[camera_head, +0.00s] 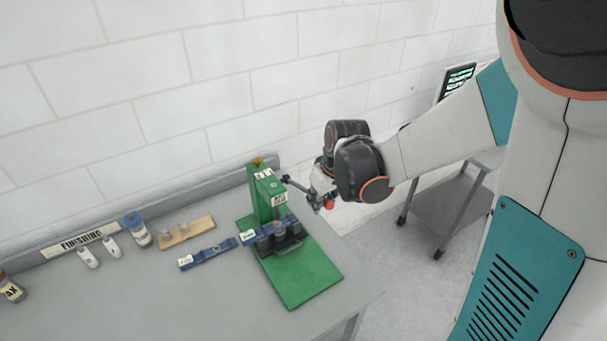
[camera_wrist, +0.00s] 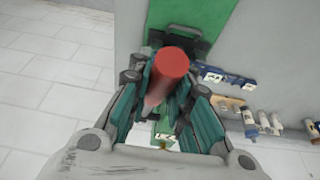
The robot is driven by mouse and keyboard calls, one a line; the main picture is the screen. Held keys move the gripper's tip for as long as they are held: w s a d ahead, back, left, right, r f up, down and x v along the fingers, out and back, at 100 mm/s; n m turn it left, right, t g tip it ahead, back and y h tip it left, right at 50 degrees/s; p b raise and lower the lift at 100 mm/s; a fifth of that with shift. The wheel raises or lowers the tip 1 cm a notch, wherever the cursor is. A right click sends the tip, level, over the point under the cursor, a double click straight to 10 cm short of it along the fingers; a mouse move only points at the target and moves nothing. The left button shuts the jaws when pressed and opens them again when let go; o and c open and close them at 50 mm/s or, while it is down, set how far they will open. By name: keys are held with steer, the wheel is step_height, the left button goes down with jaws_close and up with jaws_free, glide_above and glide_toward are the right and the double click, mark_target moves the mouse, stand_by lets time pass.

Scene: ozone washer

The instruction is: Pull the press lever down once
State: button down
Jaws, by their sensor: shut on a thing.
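The green press (camera_head: 266,195) stands on the grey bench, with its green base plate (camera_head: 305,275) toward the front edge. Its dark lever (camera_head: 299,187) sticks out to the right from the upper part of the press and ends in a red knob (camera_head: 329,204). My gripper (camera_head: 324,198) is at the lever's end, right of the press. In the wrist view the red knob (camera_wrist: 168,72) sits between the fingers of my gripper (camera_wrist: 160,95), which are shut on it. A dark block (camera_head: 279,237) sits on the press base below the column. The lever's shaft is mostly hidden in the wrist view.
Blue strips (camera_head: 207,253) lie left of the press. A wooden block (camera_head: 187,232), a blue-capped bottle (camera_head: 137,229), small white bottles and a FINISHING sign (camera_head: 82,241) are farther left. A grey cart (camera_head: 450,205) stands beyond the bench's right end. A white brick wall is behind.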

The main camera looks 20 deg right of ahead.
steer(key=shift+w+a+r+p, duration=0.1)
steer(key=shift+w+r+p, duration=0.15)
steer(key=shift+r+p, duration=0.4)
steer(key=shift+w+r+p, duration=0.25)
steer(key=shift+r, duration=0.65)
steer(key=shift+w+r, duration=0.1)
steer(key=shift+r, duration=0.15)
steer(key=shift+w+a+r+p, duration=0.15)
steer(key=shift+w+r+p, duration=0.3)
steer(key=shift+r, duration=0.3)
steer(key=shift+w+a+r+p, duration=0.1)
steer(key=shift+w+r+p, duration=0.35)
steer(key=shift+r, duration=0.3)
steer(key=c, duration=1.4)
jaws_free()
steer(key=shift+f, duration=0.1)
steer(key=shift+c, duration=0.2)
steer(key=p+v, duration=0.4)
steer(key=v, duration=0.3)
steer(key=shift+s, duration=0.1)
